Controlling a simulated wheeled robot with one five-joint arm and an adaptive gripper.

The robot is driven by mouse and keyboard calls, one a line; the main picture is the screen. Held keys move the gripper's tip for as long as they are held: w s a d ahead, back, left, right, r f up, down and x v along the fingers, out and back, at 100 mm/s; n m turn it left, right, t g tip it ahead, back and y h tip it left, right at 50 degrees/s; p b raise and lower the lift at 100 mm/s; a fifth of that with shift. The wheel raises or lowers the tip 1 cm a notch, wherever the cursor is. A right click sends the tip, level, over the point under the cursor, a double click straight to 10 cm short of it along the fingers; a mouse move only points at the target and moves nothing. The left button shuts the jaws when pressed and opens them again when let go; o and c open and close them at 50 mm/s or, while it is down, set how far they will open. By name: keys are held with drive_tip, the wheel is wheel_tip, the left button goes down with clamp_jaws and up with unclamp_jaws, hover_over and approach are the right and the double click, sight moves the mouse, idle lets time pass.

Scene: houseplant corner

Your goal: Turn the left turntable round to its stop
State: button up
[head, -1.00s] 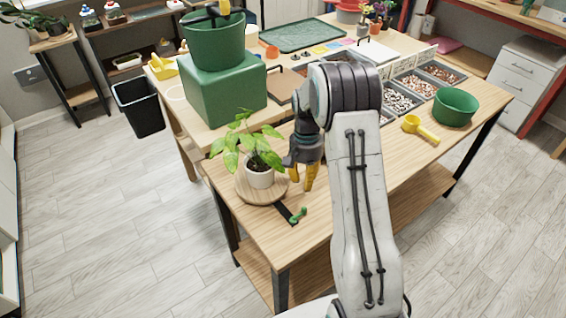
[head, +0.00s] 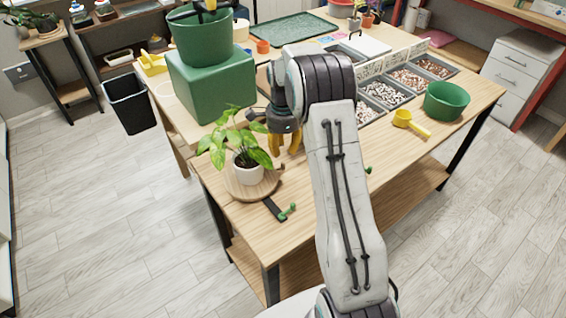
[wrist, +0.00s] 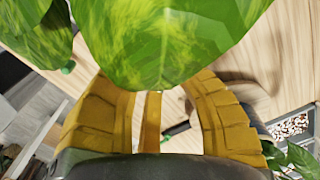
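The left turntable (head: 235,195) is a round wooden disc near the table's front left corner. A leafy plant (head: 240,142) in a white pot (head: 247,170) stands on it. A black bar (head: 274,207) with a green knob (head: 288,212) lies at its front right edge. My gripper (head: 286,145) has yellow fingers, spread apart, and is just behind and right of the plant, above the table. In the wrist view my gripper (wrist: 160,120) shows its fingers apart, and large leaves (wrist: 165,40) cover much of the view. I cannot tell whether it touches the leaves.
A green block (head: 212,85) with a green pot (head: 205,38) on it stands behind the plant. Another green knob (head: 369,169) peeks out right of my arm. A yellow scoop (head: 408,121) and green tub (head: 446,101) are at the right. The table's front is mostly clear.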

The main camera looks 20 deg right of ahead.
sight(283, 163)
drive_tip(key=shift+f, duration=3.35)
drive_tip(key=shift+o, duration=0.3)
clamp_jaws()
